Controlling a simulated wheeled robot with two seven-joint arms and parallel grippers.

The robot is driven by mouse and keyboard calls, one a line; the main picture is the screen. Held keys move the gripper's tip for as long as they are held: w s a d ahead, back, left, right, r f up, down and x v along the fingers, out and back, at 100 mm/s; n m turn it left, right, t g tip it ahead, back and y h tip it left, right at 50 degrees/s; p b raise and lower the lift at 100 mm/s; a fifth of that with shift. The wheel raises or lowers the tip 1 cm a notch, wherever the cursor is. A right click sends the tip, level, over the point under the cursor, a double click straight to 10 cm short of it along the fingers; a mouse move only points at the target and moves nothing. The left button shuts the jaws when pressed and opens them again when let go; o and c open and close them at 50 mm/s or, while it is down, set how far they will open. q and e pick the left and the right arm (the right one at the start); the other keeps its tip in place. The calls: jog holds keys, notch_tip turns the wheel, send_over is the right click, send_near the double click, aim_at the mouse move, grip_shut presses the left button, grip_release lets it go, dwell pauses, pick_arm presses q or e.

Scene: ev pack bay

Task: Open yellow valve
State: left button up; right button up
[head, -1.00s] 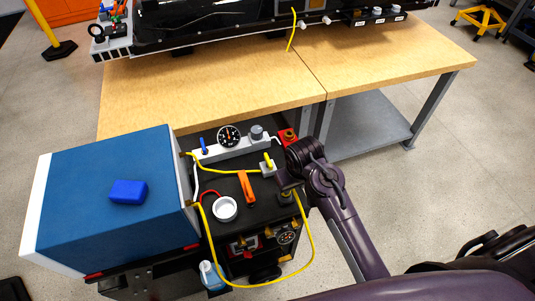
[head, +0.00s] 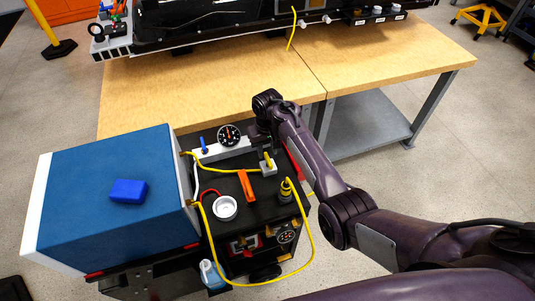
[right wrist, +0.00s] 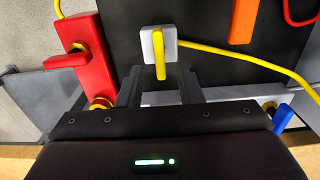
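The yellow valve handle (head: 267,159) stands on a small pale block (head: 268,168) on the black cart top, with a yellow hose running to it from the left. In the right wrist view the yellow valve handle (right wrist: 160,62) and its pale block (right wrist: 149,44) lie just ahead of the fingers. My right gripper (right wrist: 160,82) is open. The handle's near end is in line with the gap between its fingers, and nothing appears gripped. In the head view my right gripper (head: 262,147) is behind the yellow valve, partly hidden by its own wrist. My left gripper is not in view.
A red valve (right wrist: 92,72) stands to the left in the wrist view. The orange lever (head: 246,186), white cup (head: 224,208), gauge (head: 229,135) and blue valve (head: 204,145) crowd the cart top. The blue box (head: 95,205) is left; a wooden bench (head: 180,90) is behind.

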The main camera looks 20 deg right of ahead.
aim_at(268, 162)
jog(key=shift+f, duration=1.45)
grip_shut()
